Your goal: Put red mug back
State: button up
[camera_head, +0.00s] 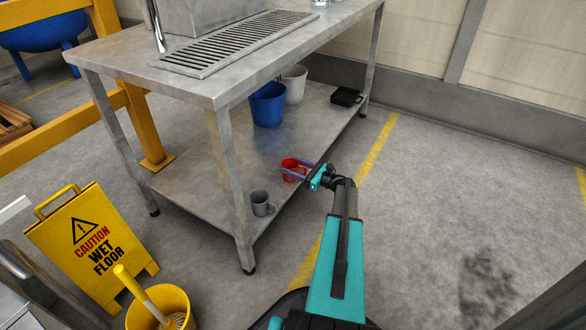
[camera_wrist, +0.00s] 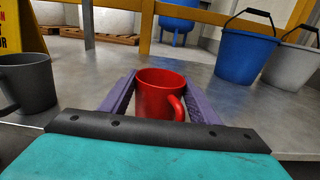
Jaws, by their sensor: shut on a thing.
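The red mug (camera_head: 290,169) is over the lower shelf (camera_head: 200,176) of the steel table, near its front edge. In the wrist view the red mug (camera_wrist: 157,95) is upright between the purple fingers of my gripper (camera_wrist: 160,100), with its handle toward the right and the camera. My gripper (camera_head: 296,170) is shut on the mug from the front side of the table. I cannot tell whether the mug's base touches the shelf. A grey mug (camera_head: 262,204) stands on the shelf to the left, nearer the camera; it also shows in the wrist view (camera_wrist: 28,84).
A blue bucket (camera_head: 268,105), a pale bucket (camera_head: 295,84) and a black case (camera_head: 346,96) are farther along the shelf. The table top (camera_head: 130,74) is overhead, with a leg (camera_head: 230,190) at the near corner. A wet-floor sign (camera_head: 92,245) and yellow bucket (camera_head: 165,305) stand left.

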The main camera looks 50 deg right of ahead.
jog(key=shift+f, duration=0.15)
jog(key=o, duration=1.2)
jog(key=shift+s+r, duration=0.1)
jog(key=shift+r, duration=0.15)
jog(key=shift+s+d, duration=0.1)
jog(key=shift+s, duration=0.25)
jog(key=p+v, duration=0.3)
jog(key=v, duration=0.8)
jog(key=shift+f+p, duration=0.1)
jog(key=shift+p, duration=0.25)
jog(key=shift+s, duration=0.1)
